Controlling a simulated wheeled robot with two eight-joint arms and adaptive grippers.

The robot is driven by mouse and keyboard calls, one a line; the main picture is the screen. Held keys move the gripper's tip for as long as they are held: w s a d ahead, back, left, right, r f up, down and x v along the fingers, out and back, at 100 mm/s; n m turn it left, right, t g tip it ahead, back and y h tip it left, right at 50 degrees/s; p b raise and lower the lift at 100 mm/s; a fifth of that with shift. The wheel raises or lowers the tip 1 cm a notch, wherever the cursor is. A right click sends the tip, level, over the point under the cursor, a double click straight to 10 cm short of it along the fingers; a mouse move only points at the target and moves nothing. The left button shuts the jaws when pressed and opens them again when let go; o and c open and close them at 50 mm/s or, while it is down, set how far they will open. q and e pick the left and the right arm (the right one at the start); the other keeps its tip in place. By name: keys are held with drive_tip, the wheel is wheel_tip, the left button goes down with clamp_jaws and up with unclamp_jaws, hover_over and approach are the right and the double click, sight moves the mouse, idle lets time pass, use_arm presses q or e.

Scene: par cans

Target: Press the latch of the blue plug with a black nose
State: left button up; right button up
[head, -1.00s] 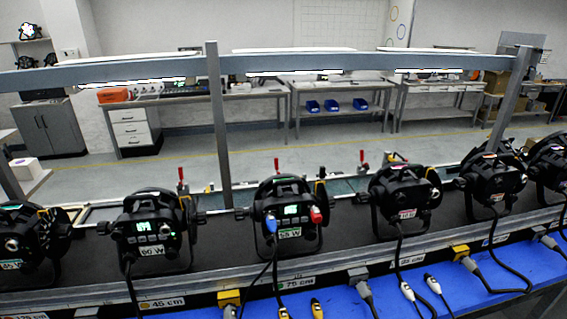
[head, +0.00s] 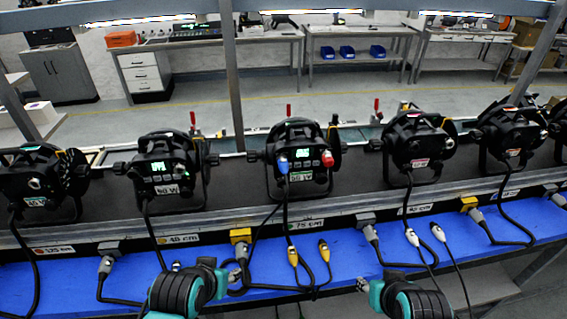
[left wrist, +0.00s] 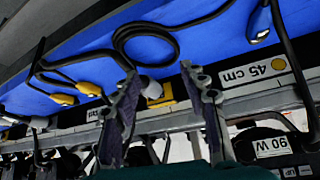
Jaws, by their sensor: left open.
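A blue plug (head: 283,165) sits on the rear of the middle par can (head: 297,168), left of a red plug (head: 327,158). A black cable hangs below it. Its nose and latch are too small to tell. My left gripper (head: 236,278) is low at the blue bench edge, in front of and below that can. In the left wrist view its two fingers (left wrist: 166,95) are apart with nothing held between them; a yellow socket and pale plug show beyond. My right gripper (head: 362,285) shows only a small tip beside its arm; its jaws cannot be made out.
Several par cans stand in a row on a black shelf, with a grey labelled rail (head: 340,222) in front. Yellow-ended cables (head: 324,250) and white-ended cables (head: 411,237) lie on the blue bench (head: 350,245). A grey post (head: 234,90) rises behind.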

idle(0.3)
use_arm(q)
clamp_jaws()
idle(1.2)
